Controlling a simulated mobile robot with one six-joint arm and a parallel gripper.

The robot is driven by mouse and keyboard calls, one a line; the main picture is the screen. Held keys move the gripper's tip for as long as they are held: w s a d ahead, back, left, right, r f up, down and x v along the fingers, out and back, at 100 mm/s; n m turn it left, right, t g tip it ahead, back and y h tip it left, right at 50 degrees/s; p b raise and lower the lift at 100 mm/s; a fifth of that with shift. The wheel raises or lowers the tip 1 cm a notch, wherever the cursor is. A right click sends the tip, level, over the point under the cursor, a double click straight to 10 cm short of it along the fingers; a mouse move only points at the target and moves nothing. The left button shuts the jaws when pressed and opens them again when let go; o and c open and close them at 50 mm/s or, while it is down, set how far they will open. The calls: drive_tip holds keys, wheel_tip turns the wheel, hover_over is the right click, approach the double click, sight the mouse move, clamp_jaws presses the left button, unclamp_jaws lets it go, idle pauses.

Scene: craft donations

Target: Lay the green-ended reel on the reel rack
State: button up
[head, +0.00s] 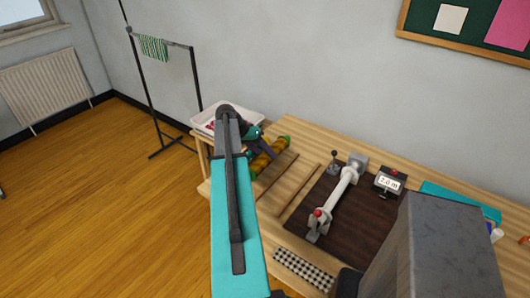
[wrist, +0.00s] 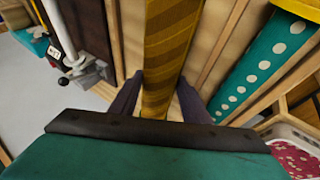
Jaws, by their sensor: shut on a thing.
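The reel (head: 268,156) has a gold and brown striped wrap, with green ends showing in the head view. The gap between the reel and the surface below is unclear. My arm hides part of the table.
A teal roll with white dots (wrist: 265,65) lies beside the reel. A white tray (head: 248,115) stands behind my gripper. A grey winding device (head: 338,195) sits on a dark mat (head: 320,243) at right, near a display box (head: 388,182). A checked strip (head: 303,268) lies in front.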

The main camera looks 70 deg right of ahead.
drive_tip(key=shift+f+b, duration=1.05)
drive_tip(key=shift+f, duration=1.25)
drive_tip(key=o, duration=1.3)
drive_tip(key=shift+w+r, duration=0.1)
drive_tip(key=b+v, duration=0.3)
drive_tip(key=v, duration=1)
drive_tip(key=shift+r, duration=0.25)
drive_tip(key=shift+a, duration=0.1)
drive_tip(key=shift+w, duration=0.1)
